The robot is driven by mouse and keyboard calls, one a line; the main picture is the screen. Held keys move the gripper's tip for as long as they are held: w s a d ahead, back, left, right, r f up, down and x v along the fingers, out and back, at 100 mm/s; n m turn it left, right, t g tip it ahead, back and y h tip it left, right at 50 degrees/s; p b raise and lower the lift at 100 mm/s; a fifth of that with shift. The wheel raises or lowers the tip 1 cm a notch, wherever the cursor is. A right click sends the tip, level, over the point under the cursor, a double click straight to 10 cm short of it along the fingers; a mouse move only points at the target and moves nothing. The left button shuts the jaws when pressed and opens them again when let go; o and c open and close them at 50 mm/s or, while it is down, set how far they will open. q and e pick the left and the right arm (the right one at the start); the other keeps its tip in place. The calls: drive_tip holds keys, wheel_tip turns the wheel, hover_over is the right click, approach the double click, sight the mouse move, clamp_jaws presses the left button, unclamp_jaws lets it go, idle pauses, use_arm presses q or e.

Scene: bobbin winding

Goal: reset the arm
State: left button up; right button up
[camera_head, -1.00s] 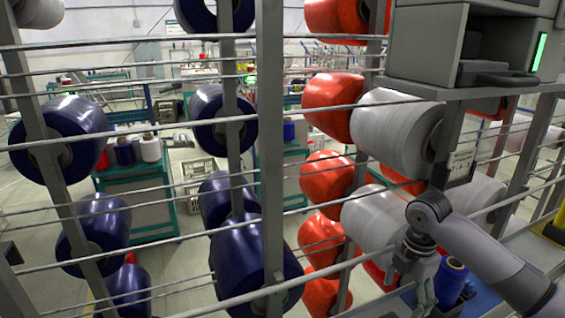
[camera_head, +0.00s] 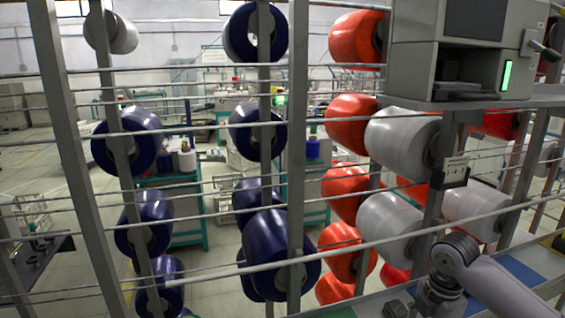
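My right arm comes in from the lower right. Its gripper (camera_head: 437,301) is at the bottom edge of the head view, in front of the rack and below the white spools. The fingers are small, dark and partly cut off by the frame edge, so I cannot tell if they are open or shut or whether they hold anything. My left arm and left gripper are not in view.
A metal rack with thin horizontal rods holds blue spools (camera_head: 265,245), red spools (camera_head: 351,120) and white spools (camera_head: 400,140). A grey machine box (camera_head: 440,60) with a green light is at the upper right. Open floor (camera_head: 60,170) shows behind the rack.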

drive_tip(key=s+a+f+m+t+y, duration=0.2)
drive_tip(key=s+a+f+m, duration=0.5)
drive_tip(key=s+a+f, duration=0.55)
drive_tip(key=s+d+f+m+t+h, duration=0.1)
drive_tip(key=s+d+m+h, duration=0.1)
drive_tip(key=s+m, duration=1)
wheel_tip(320, 180, down, 29)
drive_tip(key=s+g+b, duration=0.1)
drive_tip(key=b, duration=0.3)
use_arm(q)
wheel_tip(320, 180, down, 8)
drive_tip(key=b, duration=0.3)
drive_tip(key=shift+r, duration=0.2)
use_arm(e)
drive_tip(key=s+d+f+g, duration=0.1)
drive_tip(key=s+d+f, duration=0.2)
drive_tip(key=s+f, duration=1.4)
wheel_tip(320, 180, down, 4)
drive_tip(key=shift+s+d+r, duration=0.1)
drive_tip(key=shift+s+d, duration=0.05)
drive_tip(key=shift+s, duration=0.05)
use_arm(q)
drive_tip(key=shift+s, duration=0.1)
